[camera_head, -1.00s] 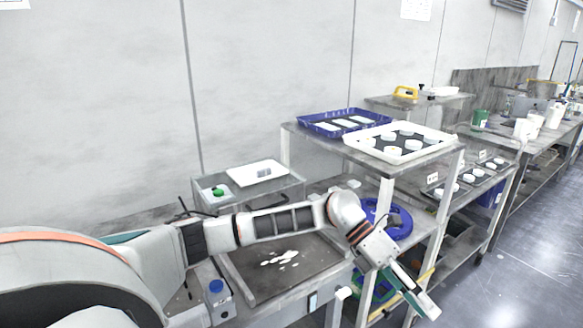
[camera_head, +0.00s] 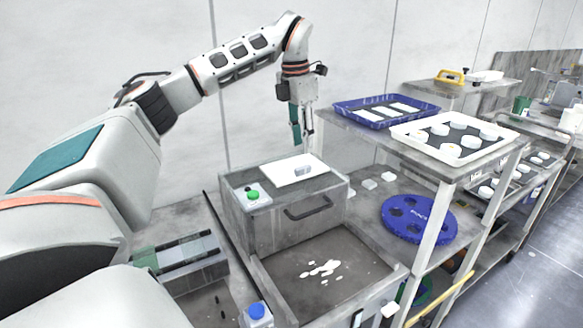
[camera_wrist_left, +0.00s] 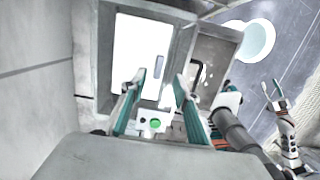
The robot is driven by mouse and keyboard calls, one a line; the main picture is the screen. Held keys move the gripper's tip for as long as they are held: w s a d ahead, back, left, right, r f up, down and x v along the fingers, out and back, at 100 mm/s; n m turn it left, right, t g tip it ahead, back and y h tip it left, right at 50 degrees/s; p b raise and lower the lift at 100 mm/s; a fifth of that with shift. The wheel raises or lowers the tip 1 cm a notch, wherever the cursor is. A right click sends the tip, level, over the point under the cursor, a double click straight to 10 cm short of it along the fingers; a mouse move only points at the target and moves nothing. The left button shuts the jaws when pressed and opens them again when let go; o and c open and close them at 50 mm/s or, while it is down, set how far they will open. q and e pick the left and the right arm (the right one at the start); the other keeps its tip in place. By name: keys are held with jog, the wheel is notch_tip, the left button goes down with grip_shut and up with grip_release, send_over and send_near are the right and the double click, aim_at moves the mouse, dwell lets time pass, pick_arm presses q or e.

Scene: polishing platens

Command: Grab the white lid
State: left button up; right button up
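The white lid (camera_head: 290,171) is a flat rectangular plate with a raised grey-white grip. It lies on top of the grey metal box (camera_head: 282,227). My left gripper (camera_head: 303,142) hangs just above and behind the lid, fingers pointing down, apart from it. In the left wrist view the lid (camera_wrist_left: 130,45) shows beyond the fingertips with its slot-like grip near its right edge. There my left gripper (camera_wrist_left: 160,78) is open, with nothing between its fingers. What looks like my right gripper (camera_wrist_left: 271,88) shows small at the right of the left wrist view, its fingers apart.
A green button (camera_head: 253,195) sits beside the lid on the box. A grey basin (camera_head: 290,268) with white splotches is in front. To the right are a shelf post (camera_head: 431,222), a blue disc (camera_head: 418,222), a blue tray (camera_head: 372,122) and a white tray (camera_head: 404,131).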

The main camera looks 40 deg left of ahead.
aim_at(303, 167)
pick_arm(q)
notch_tip(303, 167, down, 2)
jog(key=shift+d, duration=0.15)
notch_tip(303, 167, down, 4)
jog(key=shift+f, duration=0.1)
jog(key=shift+w+f, duration=0.15)
jog(key=shift+f, duration=0.45)
jog(key=shift+c, duration=0.5)
grip_shut()
